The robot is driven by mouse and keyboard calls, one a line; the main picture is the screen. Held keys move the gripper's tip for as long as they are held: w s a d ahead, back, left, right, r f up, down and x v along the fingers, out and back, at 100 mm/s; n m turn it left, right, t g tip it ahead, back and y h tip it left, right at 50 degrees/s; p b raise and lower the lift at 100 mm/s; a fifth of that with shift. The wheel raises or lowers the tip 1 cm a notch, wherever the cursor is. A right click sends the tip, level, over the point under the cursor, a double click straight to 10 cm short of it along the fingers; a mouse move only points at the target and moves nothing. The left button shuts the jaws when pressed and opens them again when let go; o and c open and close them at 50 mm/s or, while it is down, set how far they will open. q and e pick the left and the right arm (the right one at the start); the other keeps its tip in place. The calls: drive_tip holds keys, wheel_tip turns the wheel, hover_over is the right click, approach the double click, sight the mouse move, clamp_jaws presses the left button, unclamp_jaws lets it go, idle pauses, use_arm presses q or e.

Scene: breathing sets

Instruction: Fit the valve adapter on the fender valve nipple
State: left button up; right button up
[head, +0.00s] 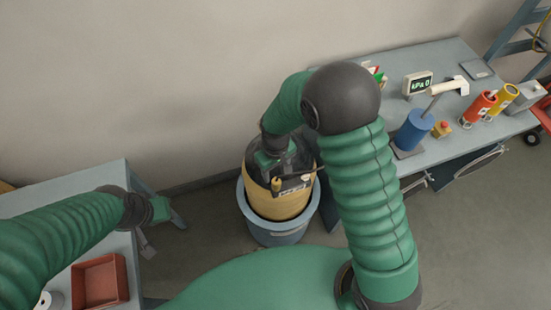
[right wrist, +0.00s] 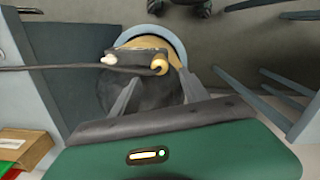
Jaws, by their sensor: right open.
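The fender (head: 278,205), yellow with a black top, stands in a grey-blue tub (head: 275,233) on the floor. A brass-coloured fitting (head: 276,184) shows on its top, and a small pale knob (head: 305,178) is beside it. In the right wrist view the brass fitting (right wrist: 160,67) is at the end of a dark hose or strap (right wrist: 60,68); I cannot tell whether it is adapter or nipple, or seated. My right gripper (right wrist: 160,78) is open over the fender top, its fingers either side of the black part. My left gripper (head: 160,208) is beside the left table; its jaws are unclear.
A grey bench (head: 455,65) at right holds a blue pump (head: 413,130), a display (head: 418,84) reading about 0, and red (head: 478,105) and yellow (head: 503,97) cylinders. A red tray (head: 100,281) lies on the left table.

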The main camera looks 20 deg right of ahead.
sight(276, 179)
wheel_tip(276, 179, up, 10)
drive_tip(key=shift+f+b, duration=0.25)
drive_tip(key=shift+b, duration=0.1)
drive_tip(key=s+d+f+m+t+b, duration=0.1)
drive_tip(key=s+d+m+t+b, duration=0.1)
drive_tip(key=s+d, duration=0.5)
drive_tip(key=s+m, duration=0.1)
drive_tip(key=s, duration=0.1)
drive_tip(key=shift+s+t, duration=0.3)
drive_tip(key=shift+s, duration=0.15)
idle(0.5)
